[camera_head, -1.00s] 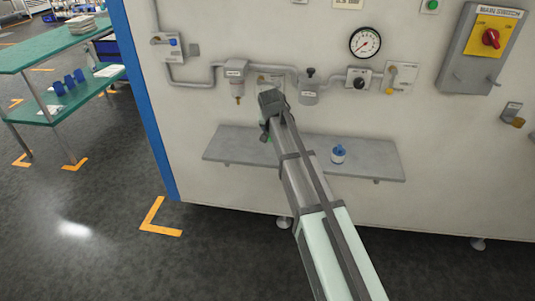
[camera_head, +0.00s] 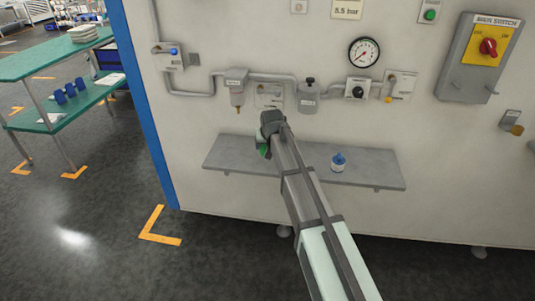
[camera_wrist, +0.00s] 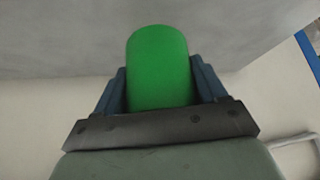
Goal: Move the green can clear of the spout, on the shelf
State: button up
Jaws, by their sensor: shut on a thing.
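The green can (camera_wrist: 160,68) sits upright in the picture between the two blue-grey fingers of my gripper (camera_wrist: 160,88) in the wrist view. The fingers are shut on its sides. In the head view only a sliver of the green can (camera_head: 263,150) shows beside my gripper (camera_head: 262,142), at the left part of the grey shelf (camera_head: 375,173). I cannot tell whether the can touches the shelf. Above, a filter unit with a brass-coloured tip (camera_head: 237,107) hangs from the wall pipe; I cannot tell whether this is the spout.
The wall carries a gauge (camera_head: 363,52), a regulator (camera_head: 308,97) and a red main switch (camera_head: 488,46). The shelf's right end is clear.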

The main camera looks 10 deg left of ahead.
jog(key=shift+f, duration=2.15)
jog(key=shift+f, duration=0.15)
jog(key=o, duration=1.1)
jog(key=shift+c, duration=0.2)
jog(key=v, duration=1.2)
